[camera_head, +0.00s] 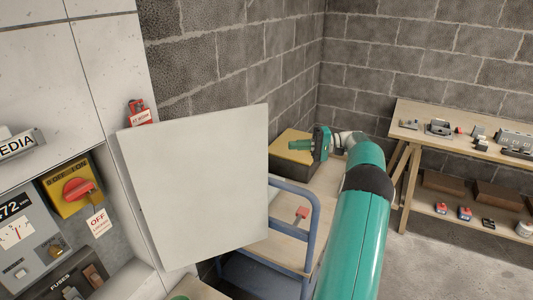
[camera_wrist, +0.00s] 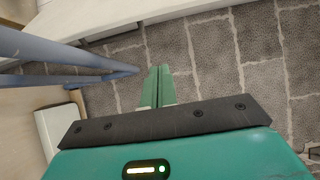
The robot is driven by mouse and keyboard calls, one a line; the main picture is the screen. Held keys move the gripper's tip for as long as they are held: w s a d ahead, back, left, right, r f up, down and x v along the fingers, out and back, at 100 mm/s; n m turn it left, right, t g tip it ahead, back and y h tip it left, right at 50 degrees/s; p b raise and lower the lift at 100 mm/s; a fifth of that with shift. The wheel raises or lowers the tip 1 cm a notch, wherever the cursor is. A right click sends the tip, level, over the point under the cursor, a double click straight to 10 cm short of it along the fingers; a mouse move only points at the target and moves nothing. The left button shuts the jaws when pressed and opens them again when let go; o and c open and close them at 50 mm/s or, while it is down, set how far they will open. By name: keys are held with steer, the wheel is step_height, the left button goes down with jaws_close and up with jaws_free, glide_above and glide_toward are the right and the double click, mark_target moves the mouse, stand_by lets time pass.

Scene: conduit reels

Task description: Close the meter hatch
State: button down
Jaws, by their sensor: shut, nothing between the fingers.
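The meter hatch (camera_head: 200,190) is a plain white panel that stands swung open, out from the left wall cabinet. The meter recess to its left is exposed, with a dial meter (camera_head: 15,232) and a yellow switch plate with a red knob (camera_head: 77,190). My gripper (camera_head: 298,145) is to the right of the hatch's free edge, apart from it in the picture, pointing left. In the wrist view its two green fingers (camera_wrist: 158,86) are together with nothing between them. The hatch's hinges are hidden.
A blue-railed cart (camera_head: 312,215) stands right of the hatch, below my gripper; its rails (camera_wrist: 60,50) also show in the wrist view. A yellow-topped box (camera_head: 290,158) is behind my gripper. A wooden workbench (camera_head: 460,120) with parts stands at the right. Floor is clear at lower right.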

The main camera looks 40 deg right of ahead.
mark_target(266, 146)
steer(key=w+a, duration=0.2)
steer(key=a, duration=0.7)
steer(key=shift+w+a, duration=0.2)
stand_by(0.4)
